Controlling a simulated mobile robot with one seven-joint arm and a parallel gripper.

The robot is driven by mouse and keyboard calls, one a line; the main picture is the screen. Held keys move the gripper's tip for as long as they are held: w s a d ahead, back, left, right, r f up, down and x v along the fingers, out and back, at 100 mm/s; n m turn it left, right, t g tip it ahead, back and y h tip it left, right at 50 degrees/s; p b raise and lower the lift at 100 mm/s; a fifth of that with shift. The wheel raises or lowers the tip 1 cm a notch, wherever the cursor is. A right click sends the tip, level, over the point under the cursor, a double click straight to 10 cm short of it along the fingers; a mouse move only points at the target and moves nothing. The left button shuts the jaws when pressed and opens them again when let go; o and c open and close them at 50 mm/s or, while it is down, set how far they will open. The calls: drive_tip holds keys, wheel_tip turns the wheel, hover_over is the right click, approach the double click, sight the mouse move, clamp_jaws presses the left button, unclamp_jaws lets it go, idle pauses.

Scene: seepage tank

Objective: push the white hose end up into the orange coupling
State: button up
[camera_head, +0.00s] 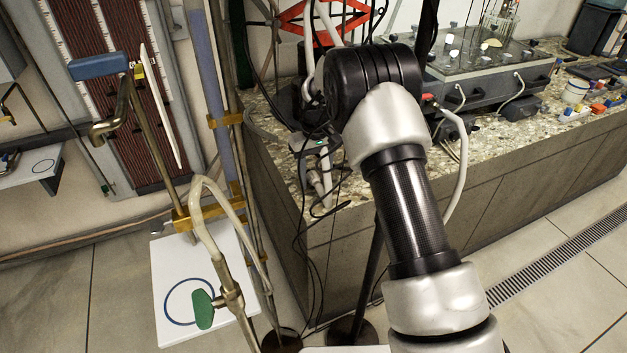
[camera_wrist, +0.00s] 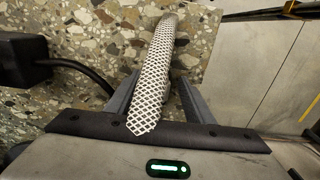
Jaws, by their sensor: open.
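A white hose with a grey mesh pattern (camera_wrist: 155,75) runs between the two fingers of my gripper (camera_wrist: 159,78) in the wrist view. It reaches from the far top edge back over the dark palm bar. My gripper is open, with a finger on each side of the hose. Whether either finger touches it is unclear. In the head view my gripper (camera_head: 318,152) is small and partly hidden by cables and my arm, over the counter's left end. I cannot make out the orange coupling for certain in either view.
The speckled stone counter (camera_head: 268,125) lies below my gripper, with black cables hanging over its edge. To the left stand a blue pipe (camera_head: 206,70) with yellow clamps, a pale looped hose (camera_head: 205,225) and a green valve handle (camera_head: 203,309). The right floor is clear.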

drive_tip(key=c, duration=1.1)
